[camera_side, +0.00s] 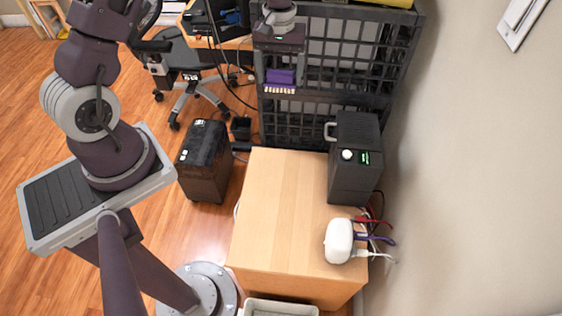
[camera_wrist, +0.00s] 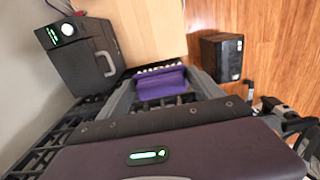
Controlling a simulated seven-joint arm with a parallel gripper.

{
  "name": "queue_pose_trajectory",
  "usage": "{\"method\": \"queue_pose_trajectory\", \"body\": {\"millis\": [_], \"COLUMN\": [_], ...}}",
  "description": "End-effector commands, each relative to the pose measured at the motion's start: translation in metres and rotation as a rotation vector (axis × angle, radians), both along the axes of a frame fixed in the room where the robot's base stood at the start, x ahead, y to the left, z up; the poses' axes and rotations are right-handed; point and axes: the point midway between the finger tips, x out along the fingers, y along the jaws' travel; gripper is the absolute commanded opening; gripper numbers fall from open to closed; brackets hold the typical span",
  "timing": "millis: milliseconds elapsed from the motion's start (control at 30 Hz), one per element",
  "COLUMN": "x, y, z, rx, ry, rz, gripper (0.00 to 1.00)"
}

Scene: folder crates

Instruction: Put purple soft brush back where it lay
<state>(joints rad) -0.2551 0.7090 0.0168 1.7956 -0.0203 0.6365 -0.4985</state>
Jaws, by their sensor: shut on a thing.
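The purple soft brush (camera_side: 282,76) has a block-like purple body and a row of pale bristles along its lower edge. My gripper (camera_side: 280,72) is shut on it and holds it up in front of the black grid crates, beyond the far edge of the wooden table. In the wrist view the brush (camera_wrist: 163,86) sits between my two grey fingers, its pale bristles pointing away from my palm. The place where the brush lay cannot be told from these frames.
Black grid crates (camera_side: 345,78) stand stacked behind. On the wooden table (camera_side: 278,210) are a dark machine (camera_side: 356,165) with a handle and a white rounded device (camera_side: 338,241) beside several cables. A black case (camera_side: 203,165) stands on the floor. The table's left part is bare.

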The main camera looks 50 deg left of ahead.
Motion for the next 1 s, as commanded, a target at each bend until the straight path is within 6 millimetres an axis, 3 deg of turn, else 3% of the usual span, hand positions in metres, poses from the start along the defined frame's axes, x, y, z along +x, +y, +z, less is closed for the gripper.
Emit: {"method": "queue_pose_trajectory", "body": {"millis": [267,600,1000], "x": [0.0,0.0,0.001], "y": [-0.001,-0.002,-0.002], "z": [-0.066,-0.19,-0.275], "rx": [-0.002,-0.001,-0.001], "ry": [0.006,0.004,0.001], "rz": [0.001,0.0,0.002], "gripper": [0.06,0.06,0.06]}}
